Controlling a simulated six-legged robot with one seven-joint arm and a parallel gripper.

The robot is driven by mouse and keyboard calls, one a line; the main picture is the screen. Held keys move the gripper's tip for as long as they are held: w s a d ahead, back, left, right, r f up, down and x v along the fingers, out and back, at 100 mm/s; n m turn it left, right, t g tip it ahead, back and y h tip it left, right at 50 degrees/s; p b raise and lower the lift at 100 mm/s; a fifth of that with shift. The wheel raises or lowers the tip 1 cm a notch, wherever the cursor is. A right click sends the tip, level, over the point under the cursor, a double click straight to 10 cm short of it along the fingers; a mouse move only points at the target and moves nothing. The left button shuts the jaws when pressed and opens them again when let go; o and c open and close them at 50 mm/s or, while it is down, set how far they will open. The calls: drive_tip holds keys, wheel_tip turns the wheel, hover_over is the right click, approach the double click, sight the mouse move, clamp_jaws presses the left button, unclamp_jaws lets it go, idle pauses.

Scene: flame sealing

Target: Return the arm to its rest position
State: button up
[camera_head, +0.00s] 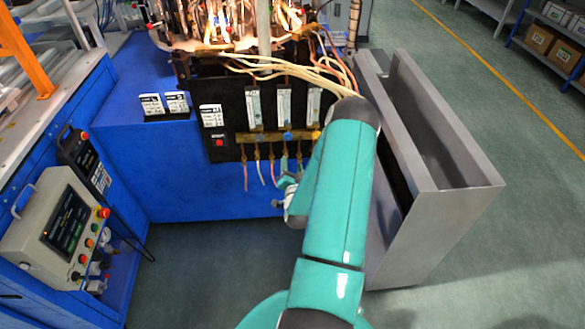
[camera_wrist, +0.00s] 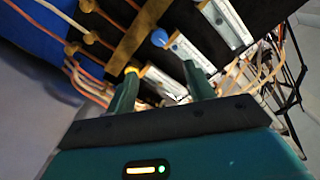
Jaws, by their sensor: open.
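My teal arm reaches forward in the head view toward the front of the flame sealing machine (camera_head: 190,175). In the head view my gripper is mostly hidden behind my own arm. In the wrist view my gripper (camera_wrist: 162,82) shows two teal fingers spread apart with nothing held between them. Beyond the fingers are the black panel with its flow meters (camera_wrist: 222,22), a brass bar (camera_wrist: 137,38), a blue knob (camera_wrist: 159,38) and a yellow knob (camera_wrist: 131,70). I cannot tell whether a finger touches a knob.
A grey metal bin (camera_head: 455,190) stands close to the right of my arm. A control box with a screen (camera_head: 68,225) is at the left. Hoses (camera_head: 300,70) and burners sit above the panel. Green floor (camera_head: 225,275) is open in front.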

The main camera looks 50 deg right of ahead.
drive_tip(key=shift+w, duration=0.1)
idle(0.4)
drive_tip(key=w+a+r+n+y, duration=0.75)
drive_tip(key=w+a+r, duration=0.45)
drive_tip(key=r, duration=0.3)
drive_tip(key=a+r+n+g+y, duration=0.1)
drive_tip(key=a+r+n, duration=0.2)
drive_tip(key=a+r, duration=0.45)
drive_tip(key=s+a+r+n+g+y, duration=0.1)
drive_tip(key=s+a+r+n, duration=0.1)
drive_tip(key=s+a+r, duration=0.45)
drive_tip(key=s+a+r+n+g+y, duration=0.2)
drive_tip(key=s+a+r, duration=0.1)
drive_tip(key=a, duration=0.6)
drive_tip(key=s+a+r+n+g+y, duration=0.1)
drive_tip(key=s+a, duration=0.3)
drive_tip(key=s, duration=0.3)
drive_tip(key=s+a+r+n+g, duration=0.1)
drive_tip(key=s+a+r, duration=0.1)
drive_tip(key=s+a, duration=0.3)
drive_tip(key=s, duration=0.3)
drive_tip(key=shift+g+y, duration=0.3)
drive_tip(key=shift+y, duration=0.05)
